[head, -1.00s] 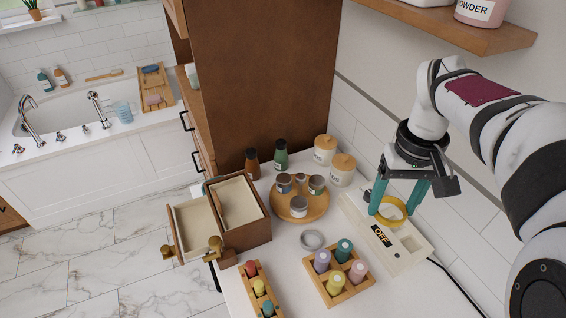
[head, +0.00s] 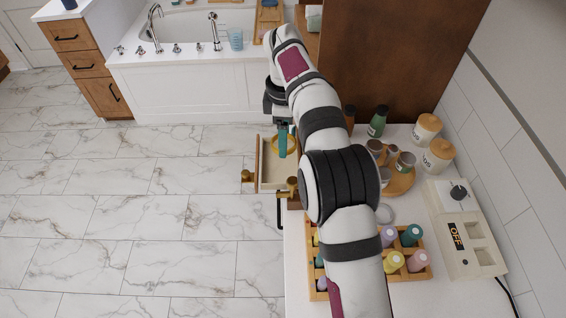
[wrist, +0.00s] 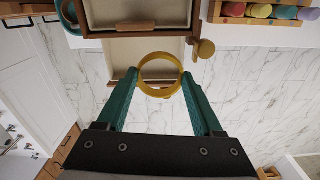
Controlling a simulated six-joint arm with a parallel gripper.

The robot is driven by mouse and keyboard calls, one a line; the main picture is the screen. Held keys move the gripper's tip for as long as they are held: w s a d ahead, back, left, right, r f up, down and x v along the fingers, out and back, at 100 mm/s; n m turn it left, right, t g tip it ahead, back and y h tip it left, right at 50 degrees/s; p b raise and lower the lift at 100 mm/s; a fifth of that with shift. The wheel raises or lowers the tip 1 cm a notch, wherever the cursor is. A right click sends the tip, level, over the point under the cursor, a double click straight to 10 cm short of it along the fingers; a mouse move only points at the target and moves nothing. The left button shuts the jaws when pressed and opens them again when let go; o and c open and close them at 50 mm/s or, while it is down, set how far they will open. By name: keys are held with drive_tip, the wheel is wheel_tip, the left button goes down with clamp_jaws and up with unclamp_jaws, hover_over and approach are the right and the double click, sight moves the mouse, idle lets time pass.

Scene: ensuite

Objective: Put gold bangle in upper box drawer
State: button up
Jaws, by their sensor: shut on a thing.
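My gripper (head: 283,141) is shut on the gold bangle (wrist: 160,93), holding its ring between the two teal fingertips. The bangle also shows in the head view (head: 276,150), over the box's pulled-out drawer (head: 266,178). I cannot tell which drawer level is open.
A second brass knob (head: 292,182) stands beside the open drawer. On the counter are a bottle rack (head: 420,272), a round tray (head: 402,183), lidded jars (head: 427,128) and a white device marked OFF (head: 466,258). Open marble floor lies left of the drawer.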

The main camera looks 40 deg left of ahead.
sight(275, 174)
drive_tip(key=shift+n, duration=0.6)
drive_tip(key=f, duration=0.3)
drive_tip(key=s+a+f, duration=0.1)
drive_tip(key=f, duration=0.3)
drive_tip(key=a+f, duration=0.1)
drive_tip(key=f, duration=0.3)
drive_tip(key=shift+s, duration=0.35)
drive_tip(key=shift+d+f, duration=0.1)
drive_tip(key=o, duration=1.1)
